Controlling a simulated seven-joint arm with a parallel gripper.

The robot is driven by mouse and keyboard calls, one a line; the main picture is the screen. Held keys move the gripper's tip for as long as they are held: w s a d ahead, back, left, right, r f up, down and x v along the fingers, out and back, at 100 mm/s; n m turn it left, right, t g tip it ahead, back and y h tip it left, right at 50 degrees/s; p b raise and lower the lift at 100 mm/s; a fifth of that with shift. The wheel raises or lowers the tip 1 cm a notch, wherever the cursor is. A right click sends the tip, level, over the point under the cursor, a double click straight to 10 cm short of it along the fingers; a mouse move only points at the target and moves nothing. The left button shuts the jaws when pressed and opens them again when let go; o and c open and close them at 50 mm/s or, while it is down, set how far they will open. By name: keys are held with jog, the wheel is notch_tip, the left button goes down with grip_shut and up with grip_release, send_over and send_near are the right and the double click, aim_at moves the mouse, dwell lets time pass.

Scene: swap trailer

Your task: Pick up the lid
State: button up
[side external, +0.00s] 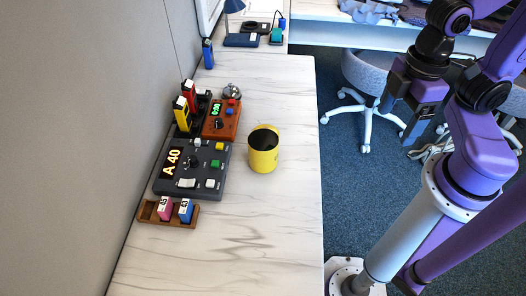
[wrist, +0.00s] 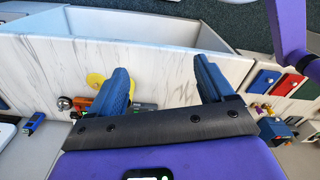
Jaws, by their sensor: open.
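I cannot make out a separate lid in either view. A yellow mug (side external: 263,155) stands upright on the marbled table, right of the control boxes; its top looks dark. In the wrist view a yellow round shape (wrist: 95,79) shows partly behind the left finger; I cannot tell whether it is the mug or a lid. My gripper (side external: 400,120) is off the table's right side, well apart from the mug, above the floor. In the wrist view my gripper (wrist: 163,73) has its two blue fingers wide apart with nothing between them.
A dark control box (side external: 193,168) and an orange timer box (side external: 221,119) stand along the wall. A wooden tray (side external: 150,216) holds a pink and a blue block. The table's (side external: 270,230) front and right are clear. An office chair (side external: 366,75) stands on the carpet.

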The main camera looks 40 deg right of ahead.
jog(key=o, duration=0.3)
jog(key=w+a+f+n, duration=0.2)
jog(key=w+a+f, duration=0.1)
jog(key=w, duration=0.9)
jog(key=w+a+f+n, duration=0.2)
jog(key=w+a, duration=0.2)
jog(key=w, duration=0.9)
jog(key=w+d+f+n, duration=0.1)
jog(key=w+d+f, duration=0.2)
jog(key=w+f, duration=0.45)
jog(key=f, duration=0.3)
jog(key=w+f, duration=0.1)
jog(key=f, duration=0.6)
jog(key=shift+w+d, duration=0.1)
jog(key=shift+w, duration=0.3)
jog(key=shift+w+d+f, duration=0.1)
jog(key=shift+w+f, duration=0.05)
jog(key=shift+f, duration=1.2)
jog(key=shift+w+d+f, duration=0.1)
jog(key=shift+f, duration=1.25)
